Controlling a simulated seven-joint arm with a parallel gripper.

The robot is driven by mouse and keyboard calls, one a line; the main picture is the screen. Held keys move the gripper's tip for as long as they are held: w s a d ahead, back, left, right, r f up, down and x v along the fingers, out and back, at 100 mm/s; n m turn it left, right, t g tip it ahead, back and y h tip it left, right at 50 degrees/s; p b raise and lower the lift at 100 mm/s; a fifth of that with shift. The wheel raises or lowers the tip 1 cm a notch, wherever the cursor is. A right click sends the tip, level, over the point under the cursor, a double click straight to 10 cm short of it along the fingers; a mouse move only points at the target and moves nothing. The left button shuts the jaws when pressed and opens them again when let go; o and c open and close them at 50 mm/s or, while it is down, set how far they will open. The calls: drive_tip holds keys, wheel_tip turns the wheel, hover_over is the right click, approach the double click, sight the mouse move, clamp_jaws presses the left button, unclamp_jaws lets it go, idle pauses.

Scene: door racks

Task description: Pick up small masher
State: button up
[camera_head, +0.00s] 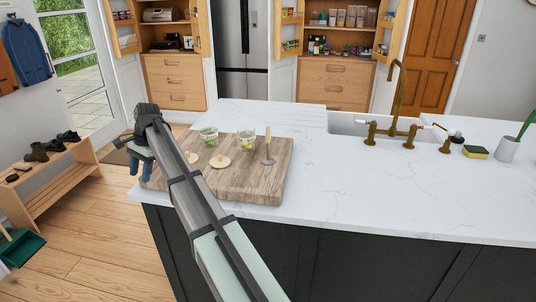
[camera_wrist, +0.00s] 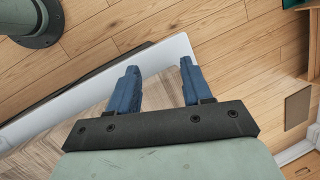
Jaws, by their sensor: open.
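The small masher (camera_head: 268,147) appears as a thin upright tool near the right side of the wooden board (camera_head: 240,185). My gripper (camera_head: 140,172), with blue fingers, hangs at the board's left end, by the counter's left edge and well to the left of the masher. In the wrist view, my gripper (camera_wrist: 159,68) is open with nothing between its fingers. The masher is not visible in the wrist view. That view shows the counter edge (camera_wrist: 165,52) and the floor beyond it.
A sink with a brass tap (camera_head: 393,100) is at the back right. The white counter (camera_head: 345,175) right of the board is clear.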

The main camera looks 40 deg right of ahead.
drive_tip(key=d+r+m, duration=0.3)
drive_tip(key=d+r, duration=0.4)
drive_tip(key=d, duration=0.2)
wheel_tip(320, 180, up, 6)
drive_tip(key=m+h, duration=0.4)
drive_tip(key=m, duration=1.1)
hover_over(268, 141)
drive_tip(key=shift+w+d+f, duration=0.15)
drive_tip(key=shift+w+f, duration=0.05)
drive_tip(key=shift+w, duration=0.25)
drive_tip(key=shift+s+d, duration=0.15)
drive_tip(key=shift+f, duration=3.65)
drive_tip(key=shift+c, duration=0.4)
clamp_jaws()
